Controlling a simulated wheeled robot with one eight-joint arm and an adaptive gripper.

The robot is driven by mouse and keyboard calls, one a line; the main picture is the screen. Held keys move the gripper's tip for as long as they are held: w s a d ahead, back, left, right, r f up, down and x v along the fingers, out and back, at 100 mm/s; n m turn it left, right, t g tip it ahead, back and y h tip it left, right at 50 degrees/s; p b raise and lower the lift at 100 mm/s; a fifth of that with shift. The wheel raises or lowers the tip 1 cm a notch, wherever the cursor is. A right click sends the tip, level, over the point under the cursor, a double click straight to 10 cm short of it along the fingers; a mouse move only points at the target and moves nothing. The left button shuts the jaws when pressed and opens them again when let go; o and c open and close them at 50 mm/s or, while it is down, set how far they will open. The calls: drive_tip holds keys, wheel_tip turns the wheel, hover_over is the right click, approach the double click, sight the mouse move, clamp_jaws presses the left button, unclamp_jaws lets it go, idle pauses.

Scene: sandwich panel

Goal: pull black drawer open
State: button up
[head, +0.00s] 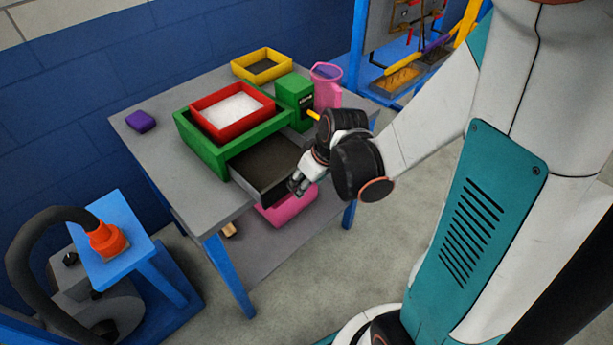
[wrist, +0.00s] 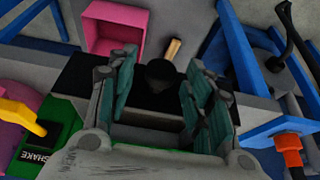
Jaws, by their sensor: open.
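The black drawer (head: 256,172) stands pulled out of the green housing (head: 207,151) on the grey table, its dark inside showing. In the wrist view its dark front (wrist: 80,76) lies below the fingers. A round black knob (wrist: 161,75) shows between the two fingers there. My gripper (head: 298,186) is at the drawer's front right edge, its fingers open and spread to either side of the knob (wrist: 160,66). The head view hides the knob behind the fingers, and I cannot tell whether they touch it.
A red tray (head: 233,132) with white contents sits on the housing. A green box (head: 295,92), a pink jug (head: 327,88), a yellow tray (head: 262,69) and a purple block (head: 141,121) stand on the table (head: 160,160). A pink bin (head: 287,212) is below the drawer.

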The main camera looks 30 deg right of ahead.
wheel_tip(320, 180, up, 10)
drive_tip(key=shift+s, duration=0.15)
idle(0.6)
drive_tip(key=s+a+r+m+t+h, duration=0.1)
drive_tip(key=s+a+r+m+t, duration=0.2)
drive_tip(key=s+r, duration=0.4)
drive_tip(key=shift+s+a+m, duration=0.3)
drive_tip(key=shift+s+a, duration=0.3)
drive_tip(key=shift+s, duration=0.95)
idle(1.2)
